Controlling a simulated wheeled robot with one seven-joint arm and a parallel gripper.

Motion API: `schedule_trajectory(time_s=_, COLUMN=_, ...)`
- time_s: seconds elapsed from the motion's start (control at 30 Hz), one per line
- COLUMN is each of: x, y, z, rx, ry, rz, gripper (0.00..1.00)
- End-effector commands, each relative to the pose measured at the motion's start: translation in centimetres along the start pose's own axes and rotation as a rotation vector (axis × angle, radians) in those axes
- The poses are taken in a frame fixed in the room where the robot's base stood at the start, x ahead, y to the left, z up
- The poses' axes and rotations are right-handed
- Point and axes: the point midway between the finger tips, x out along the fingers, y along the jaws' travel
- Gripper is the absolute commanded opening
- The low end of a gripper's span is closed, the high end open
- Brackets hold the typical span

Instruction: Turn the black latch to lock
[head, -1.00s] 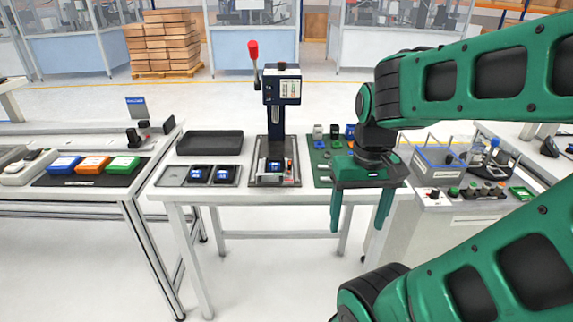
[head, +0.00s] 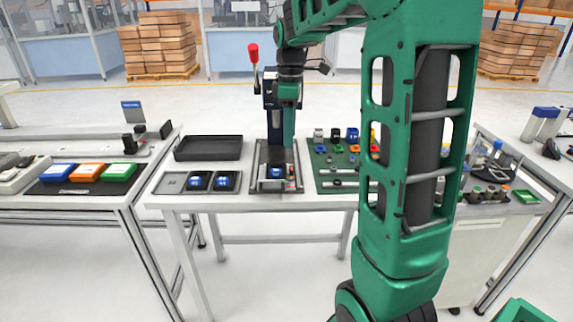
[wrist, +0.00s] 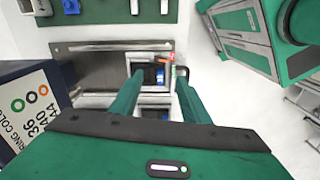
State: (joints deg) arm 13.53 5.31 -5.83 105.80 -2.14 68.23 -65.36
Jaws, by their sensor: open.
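A fixture (wrist: 139,60) with a pale frame around a blue and black part (wrist: 153,74) sits on the metal base plate of the press. In the head view, the blue part (head: 276,173) shows on the press base. A small dark piece (wrist: 182,71) at the fixture's side, by a red bit, may be the black latch; its position is unclear. My gripper (wrist: 158,84) is open and empty, pointing down above the fixture, with its fingertips overlapping the fixture's near part in view. My gripper (head: 288,142) also shows in front of the press column in the head view.
The press column (head: 272,108) with a red-knobbed lever (head: 253,55) stands close beside my gripper. A black tray (head: 208,148) and a plate with dark-framed blue parts (head: 172,184) lie left. A green board (head: 322,176) with several small parts lies right.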

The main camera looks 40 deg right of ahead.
Motion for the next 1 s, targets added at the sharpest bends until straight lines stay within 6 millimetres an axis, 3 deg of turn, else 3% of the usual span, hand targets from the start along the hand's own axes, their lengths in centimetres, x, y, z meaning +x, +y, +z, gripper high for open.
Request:
schedule_trajectory(time_s=0.17, x=1.9, y=0.3, z=0.7, rx=0.011, ry=-0.001, rz=-0.003, gripper=0.42)
schedule_trajectory(time_s=0.6, x=9.0, y=0.4, z=1.1, rx=0.019, ry=-0.001, rz=-0.002, gripper=0.42)
schedule_trajectory(time_s=0.8, x=10.4, y=0.5, z=1.1, rx=0.019, ry=0.000, rz=0.000, gripper=0.42)
schedule_trajectory(time_s=1.0, x=10.6, y=0.5, z=1.1, rx=0.019, ry=0.000, rz=0.000, gripper=0.42)
